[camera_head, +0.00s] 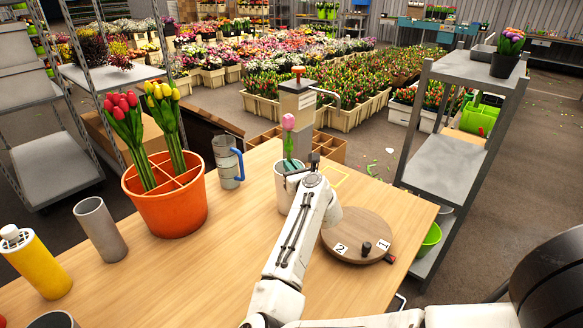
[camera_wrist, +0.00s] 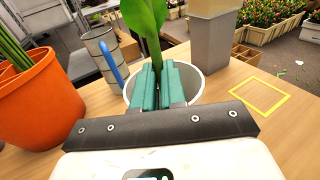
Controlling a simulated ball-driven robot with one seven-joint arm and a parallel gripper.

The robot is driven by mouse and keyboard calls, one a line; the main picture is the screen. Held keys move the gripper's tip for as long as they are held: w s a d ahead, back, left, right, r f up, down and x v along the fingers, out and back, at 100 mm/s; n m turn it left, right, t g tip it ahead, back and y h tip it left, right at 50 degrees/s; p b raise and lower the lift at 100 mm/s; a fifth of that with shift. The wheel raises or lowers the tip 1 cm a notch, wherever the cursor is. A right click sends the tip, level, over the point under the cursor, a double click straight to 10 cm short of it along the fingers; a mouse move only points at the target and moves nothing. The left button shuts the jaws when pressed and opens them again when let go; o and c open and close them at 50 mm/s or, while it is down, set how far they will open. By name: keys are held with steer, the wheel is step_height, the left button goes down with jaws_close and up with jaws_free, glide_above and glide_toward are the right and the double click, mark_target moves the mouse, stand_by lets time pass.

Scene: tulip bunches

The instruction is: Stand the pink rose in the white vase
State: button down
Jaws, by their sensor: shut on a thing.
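The pink flower (camera_head: 289,122), which looks like a tulip rather than a rose, is upright above the white vase (camera_head: 282,190). My gripper (camera_head: 291,164) is shut on its green stem, with the teal fingertips at the vase mouth. In the wrist view, the fingers (camera_wrist: 158,86) clasp the stem and leaf (camera_wrist: 147,25) and overlap the opening of the white vase (camera_wrist: 128,92). The lower end of the stem is hidden by the fingers, so I cannot tell how deep it reaches. My arm hides part of the vase in the head view.
An orange pot (camera_head: 168,210) with red and yellow tulips and a grey-blue jug (camera_head: 228,163) stand left of the vase. A round wooden turntable (camera_head: 350,225) lies to the right. A yellow square outline (camera_wrist: 260,96) marks the table. A grey post (camera_head: 297,108) stands behind.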

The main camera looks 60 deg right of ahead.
steer(key=c, duration=1.5)
jaws_free()
steer(key=shift+s+f, duration=0.1)
steer(key=shift+f, duration=0.5)
steer(key=o, duration=0.3)
steer(key=shift+r, duration=0.15)
steer(key=r+v, duration=0.1)
steer(key=v, duration=1.1)
steer(key=shift+r+b, duration=0.25)
steer(key=shift+b, duration=0.15)
steer(key=shift+r, duration=0.1)
